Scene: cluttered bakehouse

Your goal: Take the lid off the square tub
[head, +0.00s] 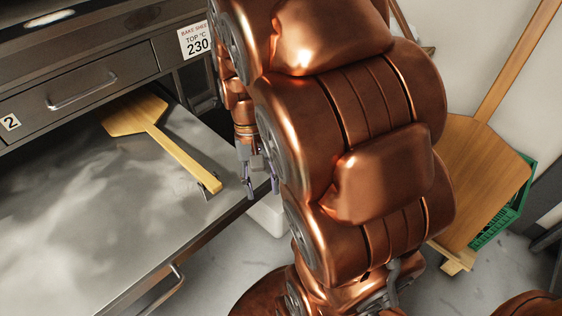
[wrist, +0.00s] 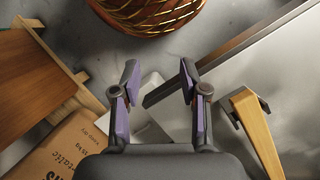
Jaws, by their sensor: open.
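A white, pale object, which may be the square tub, stands low beside the steel table; in the head view it shows as a small patch (head: 268,215) partly hidden by my arm. In the wrist view a pale grey-white flat surface (wrist: 150,112) shows below and between my fingers, its left part covered by a finger. I cannot make out a lid edge or handle. My gripper (head: 261,188) is open and empty, pointing down above the pale object beside the table edge. In the wrist view its two purple-padded fingers (wrist: 158,82) are spread apart, touching nothing I can see.
The steel table (head: 110,215) bears a wooden peel (head: 165,140), its handle end near my gripper. An oven front stands behind. A large wooden peel (head: 475,180) leans over a green crate (head: 505,215).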

